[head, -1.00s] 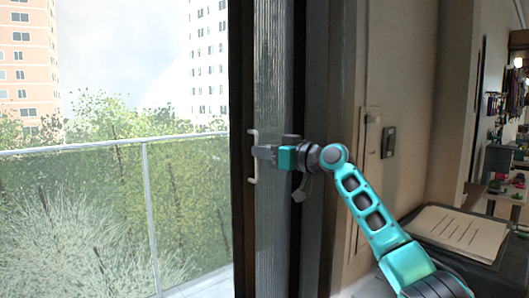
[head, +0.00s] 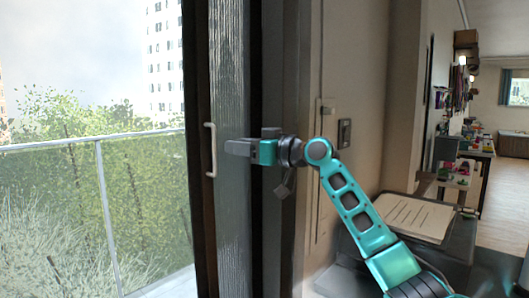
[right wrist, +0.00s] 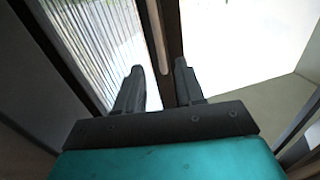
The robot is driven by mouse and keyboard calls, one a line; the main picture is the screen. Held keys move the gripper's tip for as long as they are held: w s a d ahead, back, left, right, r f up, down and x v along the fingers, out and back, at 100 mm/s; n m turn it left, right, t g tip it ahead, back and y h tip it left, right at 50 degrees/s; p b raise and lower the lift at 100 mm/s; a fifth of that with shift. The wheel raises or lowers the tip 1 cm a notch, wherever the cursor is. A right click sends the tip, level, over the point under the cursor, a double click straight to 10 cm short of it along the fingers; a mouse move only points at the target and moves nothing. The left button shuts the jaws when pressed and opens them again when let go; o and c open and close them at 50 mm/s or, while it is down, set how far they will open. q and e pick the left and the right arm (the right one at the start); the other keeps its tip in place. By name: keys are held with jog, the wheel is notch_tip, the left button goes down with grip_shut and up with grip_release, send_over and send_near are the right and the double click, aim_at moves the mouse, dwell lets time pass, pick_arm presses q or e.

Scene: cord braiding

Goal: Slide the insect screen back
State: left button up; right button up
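The insect screen (head: 230,95) is a narrow grey pleated strip, gathered beside the dark frame at the right of the balcony opening. Its pale upright handle (head: 210,165) is on the strip's left edge. My right gripper (head: 236,147) is in front of the pleats, to the right of the handle and apart from it in the head view. In the right wrist view, its two fingers (right wrist: 160,82) are spread with nothing held between them. The pale handle (right wrist: 157,35) shows beyond the gap, against a brown bar. My left gripper is not in view.
The opening at the left shows a balcony with a glass railing (head: 100,145), bushes and a tall building. A beige wall panel with a dark wall plate (head: 345,133) stands right of the frame. A dark counter with a paper sheet (head: 410,218) is at the lower right.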

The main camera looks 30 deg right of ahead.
jog(key=v, duration=0.6)
jog(key=shift+s+d+b, duration=0.2)
jog(key=shift+s+b, duration=0.1)
jog(key=shift+b, duration=0.15)
